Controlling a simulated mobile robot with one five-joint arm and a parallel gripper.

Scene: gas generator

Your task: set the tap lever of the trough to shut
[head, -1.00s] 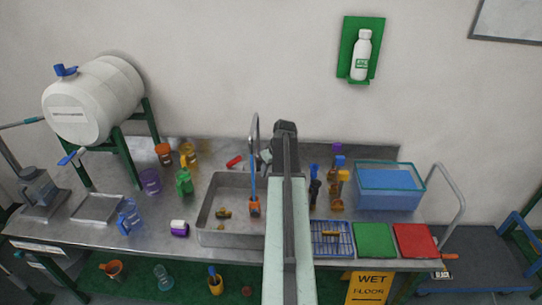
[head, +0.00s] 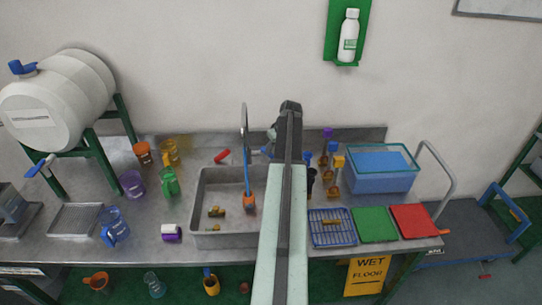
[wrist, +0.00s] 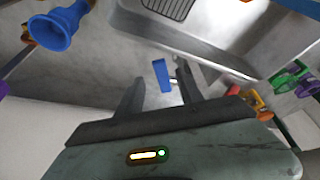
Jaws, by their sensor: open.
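The steel trough (head: 205,195) is set in the bench, with a tall bent tap pipe (head: 245,125) at its back edge. A small blue tap lever (head: 256,152) shows beside the pipe, partly hidden by my arm. In the wrist view the blue lever (wrist: 161,75) stands on end between and beyond my fingers. My gripper (wrist: 159,78) is open and empty, with the lever in its gap. I cannot tell whether a finger touches it. In the head view my gripper (head: 273,134) is small and dark beside the tap, mostly covered by my arm.
An orange-and-blue brush (head: 249,203) and brass pieces (head: 216,212) are in the trough. Bottles and brushes (head: 335,175) stand right of my arm. A blue funnel-shaped thing (wrist: 52,32) is at the wrist view's upper left. A white barrel (head: 60,100) stands at left.

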